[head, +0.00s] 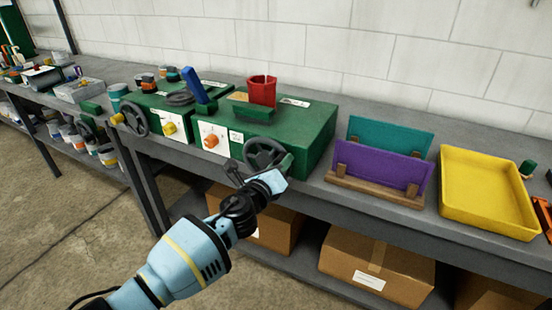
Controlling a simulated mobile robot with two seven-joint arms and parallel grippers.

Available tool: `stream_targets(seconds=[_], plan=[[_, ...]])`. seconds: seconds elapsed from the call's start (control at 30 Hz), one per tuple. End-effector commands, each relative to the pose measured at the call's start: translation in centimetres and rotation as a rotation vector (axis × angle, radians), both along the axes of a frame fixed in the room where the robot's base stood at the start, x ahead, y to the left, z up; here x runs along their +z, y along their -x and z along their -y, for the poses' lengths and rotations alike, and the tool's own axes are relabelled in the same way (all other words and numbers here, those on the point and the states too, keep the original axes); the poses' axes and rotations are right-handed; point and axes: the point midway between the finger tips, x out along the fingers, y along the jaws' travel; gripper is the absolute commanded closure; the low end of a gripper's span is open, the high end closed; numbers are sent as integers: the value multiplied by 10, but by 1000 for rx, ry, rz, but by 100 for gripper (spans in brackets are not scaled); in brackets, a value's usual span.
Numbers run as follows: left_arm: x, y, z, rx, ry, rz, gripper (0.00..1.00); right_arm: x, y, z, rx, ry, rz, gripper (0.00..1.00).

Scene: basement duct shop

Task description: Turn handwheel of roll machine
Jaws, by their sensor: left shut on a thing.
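A green machine (313,131) stands on the grey bench near the middle, with a dark spoked handwheel (264,152) on its front. My left gripper (272,178) is at the lower edge of this handwheel and is shut on it. The exact grip is partly hidden by the gripper itself. A second green machine (158,98) stands to the left, with its own dark handwheel (135,119). I cannot tell from labels which one is the roll machine. My right gripper is not in view.
To the right are a rack with teal and purple panels (378,165) and a yellow tray (488,190). Cardboard boxes (376,265) sit on the lower shelf. The floor at left is clear.

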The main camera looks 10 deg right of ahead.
Motion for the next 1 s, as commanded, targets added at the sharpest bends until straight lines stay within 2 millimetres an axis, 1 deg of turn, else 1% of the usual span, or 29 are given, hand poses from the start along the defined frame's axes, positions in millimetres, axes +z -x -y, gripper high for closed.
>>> stream_targets(seconds=[0.2, 0.5, 0.7, 1.0], plan=[[-14, 4, 6, -4, -160, 115, 100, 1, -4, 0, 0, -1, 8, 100], [-28, 5, 8, -4, -328, 238, 100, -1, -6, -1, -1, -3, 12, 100], [-33, 6, 8, -5, -392, 283, 100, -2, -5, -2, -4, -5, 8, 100], [-35, 6, 8, -3, -424, 307, 100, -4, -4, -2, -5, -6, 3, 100]])
